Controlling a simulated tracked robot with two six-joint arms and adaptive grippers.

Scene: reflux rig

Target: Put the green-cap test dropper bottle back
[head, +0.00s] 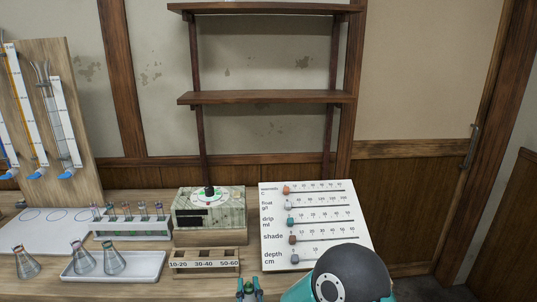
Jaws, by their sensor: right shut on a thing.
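My right gripper (250,289) shows at the bottom edge, just in front of the small wooden rack. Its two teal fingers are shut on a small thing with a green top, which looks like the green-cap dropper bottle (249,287). Most of the bottle is hidden by the fingers and the frame edge. The wooden rack (205,266) has compartments labelled 10-20, 30-40 and 50-60; I cannot make out any bottle in it. My left gripper is not in view.
Behind the rack stands a box with a dial (210,219). A white slider board (345,219) leans at right. At left are a test-tube rack (132,235), a white tray (146,271) with two flasks, and another flask (25,265). The shelves (265,97) look bare.

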